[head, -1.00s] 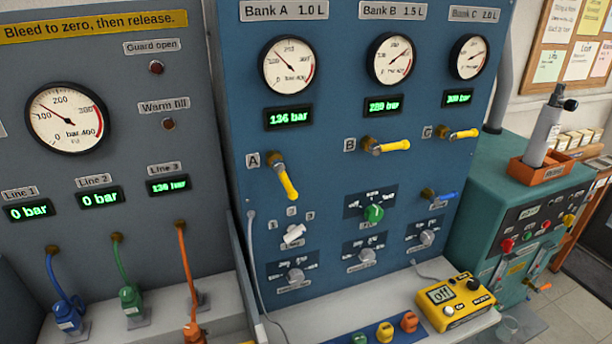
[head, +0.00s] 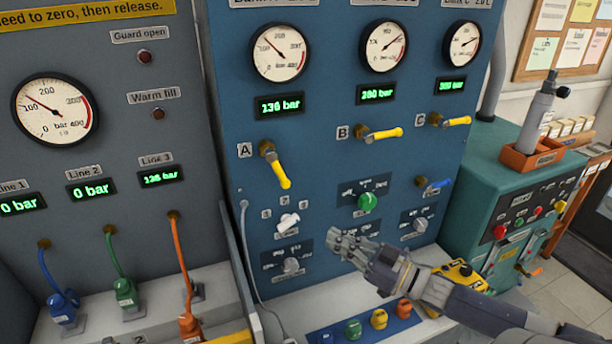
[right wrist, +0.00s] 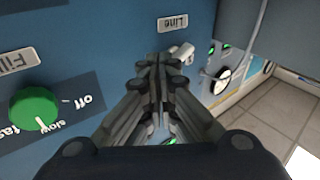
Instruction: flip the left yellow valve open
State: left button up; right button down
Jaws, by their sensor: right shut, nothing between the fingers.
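The left yellow valve (head: 275,166), under label A on the blue panel, has its handle slanting steeply down to the right. The yellow valve at B (head: 380,133) and the one at C (head: 450,122) have handles lying nearly level. My right gripper (head: 333,240) is shut and empty in front of the lower panel, below and to the right of the left yellow valve and apart from it. In the right wrist view its closed fingers (right wrist: 158,68) point toward the white line selector knob (right wrist: 182,52). My left gripper is not in view.
The white selector knob (head: 288,222) and a grey knob (head: 291,266) sit below the valve. A green knob (head: 368,202) is above and right of my right gripper. A yellow handheld device (head: 460,270) lies partly behind my right arm. A grey hose (head: 245,250) hangs at the panel's left.

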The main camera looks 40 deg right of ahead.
aim_at(279, 170)
jog(key=s+d+r+n+g+y, duration=0.1)
jog(key=s+d+r+n+y, duration=0.1)
jog(key=r+n+y, duration=0.4)
jog(key=s+d+r+n+g+y, duration=0.15)
jog(key=r+y, duration=0.25)
jog(key=r, duration=0.4)
jog(key=shift+y, duration=0.4)
jog(key=shift+w+a+f+p+x, duration=0.15)
jog(key=shift+f+p+x, duration=0.3)
jog(key=shift+x, duration=1.65)
jog(key=shift+a+f+p+x, duration=0.3)
jog(key=shift+p+x, duration=0.25)
jog(key=shift+x, duration=1.55)
jog(key=shift+w+a+f+p+x, duration=0.1)
jog(key=shift+f+p+x, duration=0.35)
jog(key=shift+x, duration=1.65)
jog(key=shift+a+f+b, duration=0.15)
jog(key=shift+f+b, duration=0.15)
jog(key=shift+b, duration=0.25)
jog(key=m+t+b, duration=0.1)
jog(key=a+f+m+t+b, duration=0.1)
jog(key=b, duration=0.1)
jog(key=shift+w+f+m+t+y, duration=0.15)
jog(key=shift+m+t+y, duration=0.1)
jog(key=shift+t+y, duration=0.15)
jog(key=shift+w+a+m+t+h+b, duration=0.1)
jog(key=shift+a+m+t+h+b, duration=0.25)
jog(key=shift+m+t+b, duration=0.55)
